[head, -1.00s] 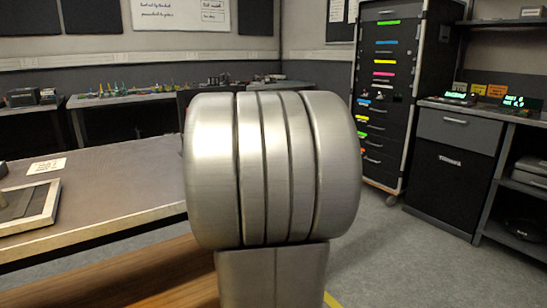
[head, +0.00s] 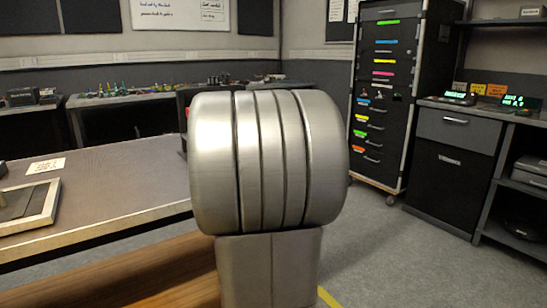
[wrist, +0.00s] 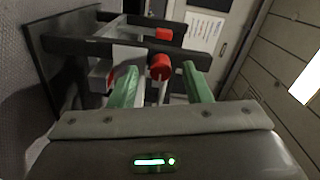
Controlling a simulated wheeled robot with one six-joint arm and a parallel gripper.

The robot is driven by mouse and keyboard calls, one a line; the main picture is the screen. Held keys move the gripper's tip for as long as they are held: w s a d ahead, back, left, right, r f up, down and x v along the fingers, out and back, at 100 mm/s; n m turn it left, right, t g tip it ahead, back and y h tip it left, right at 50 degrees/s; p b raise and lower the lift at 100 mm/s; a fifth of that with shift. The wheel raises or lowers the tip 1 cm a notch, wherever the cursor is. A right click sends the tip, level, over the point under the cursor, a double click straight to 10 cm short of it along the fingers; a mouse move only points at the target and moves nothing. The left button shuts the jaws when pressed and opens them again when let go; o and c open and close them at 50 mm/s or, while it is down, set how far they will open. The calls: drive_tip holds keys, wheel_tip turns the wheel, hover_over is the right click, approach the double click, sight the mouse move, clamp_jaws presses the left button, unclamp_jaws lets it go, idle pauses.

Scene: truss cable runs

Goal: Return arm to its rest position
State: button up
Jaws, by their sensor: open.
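In the wrist view my gripper (wrist: 159,70) has two green fingers set wide apart, with nothing held between them. A red cylindrical end (wrist: 160,67) shows beyond the gap between the fingers; I cannot tell its exact distance. In the head view a large metal joint of my own arm fills the middle and hides what is behind it. My gripper does not show in the head view.
The wrist view shows a dark frame (wrist: 75,48) with another red piece (wrist: 164,34). In the head view a workbench (head: 110,195) stands at left, a black drawer cabinet (head: 385,100) at back right, and a side counter (head: 458,130) at right. Grey floor (head: 400,260) is clear.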

drive_tip(key=v, duration=1.2)
drive_tip(key=w+a+m+p, duration=0.3)
drive_tip(key=w+m+p, duration=0.2)
drive_tip(key=p, duration=1)
drive_tip(key=w+a+m+p, duration=0.4)
drive_tip(key=w+m+p, duration=0.2)
drive_tip(key=m+p, duration=0.6)
drive_tip(key=p, duration=0.3)
drive_tip(key=shift+w+a+r+m, duration=0.3)
drive_tip(key=shift+f+m+p, duration=0.1)
drive_tip(key=shift+m+p, duration=0.2)
drive_tip(key=shift+p, duration=0.2)
